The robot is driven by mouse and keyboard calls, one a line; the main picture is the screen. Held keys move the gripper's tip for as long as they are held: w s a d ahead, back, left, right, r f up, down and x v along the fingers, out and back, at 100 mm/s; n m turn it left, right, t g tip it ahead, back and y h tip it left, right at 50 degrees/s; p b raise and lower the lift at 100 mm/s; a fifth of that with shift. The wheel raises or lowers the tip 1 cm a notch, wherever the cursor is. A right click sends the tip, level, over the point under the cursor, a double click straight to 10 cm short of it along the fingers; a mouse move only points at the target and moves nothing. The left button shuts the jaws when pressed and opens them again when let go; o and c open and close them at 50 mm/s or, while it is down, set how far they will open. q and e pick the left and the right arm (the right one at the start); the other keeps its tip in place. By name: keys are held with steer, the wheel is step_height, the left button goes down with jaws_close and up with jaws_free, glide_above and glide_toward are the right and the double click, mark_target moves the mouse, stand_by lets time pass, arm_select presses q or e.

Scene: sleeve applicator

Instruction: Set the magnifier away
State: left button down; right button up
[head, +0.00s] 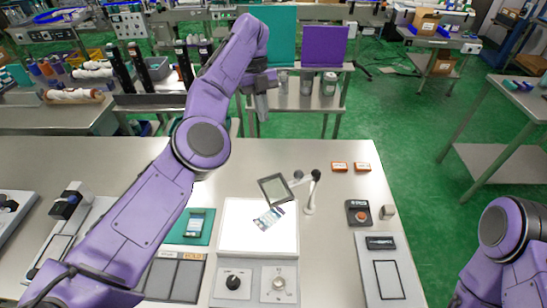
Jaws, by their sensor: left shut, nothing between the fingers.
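The magnifier (275,188) is a dark square-framed lens on a jointed arm with a white stand (311,195). Its lens hangs over the upper right of a bright white light panel (235,227). A small phone-like item (268,218) lies on the panel below the lens. My left gripper (262,108) is shut and empty, raised beyond the table's far edge and above and behind the magnifier, apart from it. My right arm shows at the lower right, but its gripper is out of view.
A red-button box (358,212) and a device with a framed plate (390,280) stand to the right. The table's back strip is mostly clear.

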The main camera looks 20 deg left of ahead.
mark_target(286, 185)
arm_select(q)
steer(key=s+d+f+b, duration=0.4)
steer(key=s+f+b, duration=0.4)
steer(key=f+b, duration=0.1)
steer(key=shift+s+d+f, duration=0.2)
steer(key=shift+s+f, duration=0.05)
steer(key=shift+f, duration=0.2)
arm_select(e)
step_height(286, 185, down, 10)
steer(key=s, duration=0.2)
arm_select(q)
steer(key=shift+s+r, duration=0.1)
steer(key=shift+s, duration=0.1)
arm_select(e)
steer(key=shift+s+a, duration=0.1)
